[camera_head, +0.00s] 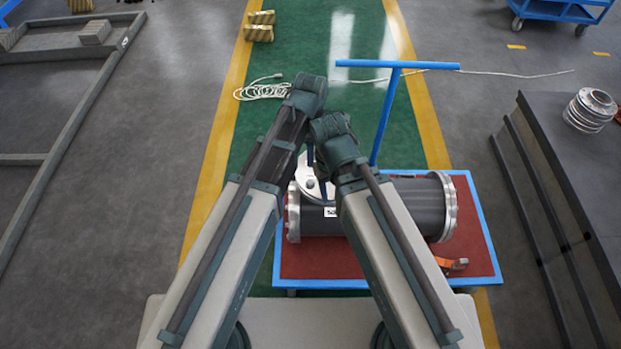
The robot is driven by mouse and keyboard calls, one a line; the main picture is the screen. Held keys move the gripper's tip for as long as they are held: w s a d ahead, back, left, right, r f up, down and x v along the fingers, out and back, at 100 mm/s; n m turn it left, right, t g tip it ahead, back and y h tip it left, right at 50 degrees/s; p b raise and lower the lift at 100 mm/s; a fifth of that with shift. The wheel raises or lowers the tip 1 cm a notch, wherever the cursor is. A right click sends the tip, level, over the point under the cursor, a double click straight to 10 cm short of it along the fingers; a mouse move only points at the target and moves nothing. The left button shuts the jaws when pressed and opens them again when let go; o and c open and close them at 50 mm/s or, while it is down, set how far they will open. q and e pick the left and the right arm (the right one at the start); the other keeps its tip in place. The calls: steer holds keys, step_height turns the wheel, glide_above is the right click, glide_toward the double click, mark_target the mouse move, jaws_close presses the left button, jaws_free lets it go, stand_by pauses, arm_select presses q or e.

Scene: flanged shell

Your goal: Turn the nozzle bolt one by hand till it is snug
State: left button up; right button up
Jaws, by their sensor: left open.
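The flanged shell (415,205), a dark grey cylinder with silver end flanges, lies on its side on the cart. A pale round nozzle flange (303,172) stands on its upper left part, partly covered by my arms. My left gripper (319,182) is at this flange, mostly hidden behind the arm links. It is open, and I see nothing held in it. Nozzle bolt one cannot be made out at this size. My right arm reaches over the shell from the right, and its gripper is hidden.
The blue-framed cart (485,240) has a red top and a tall blue handle (388,115). An orange tool (452,264) lies at its front right. A dark bench (565,150) with silver flanges (590,108) stands right. A cable (262,90) lies on the green floor.

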mark_target(311, 182)
arm_select(q)
step_height(311, 182, down, 14)
steer(key=b, duration=1.4)
steer(key=shift+r, duration=0.1)
steer(key=shift+c, duration=0.2)
jaws_close()
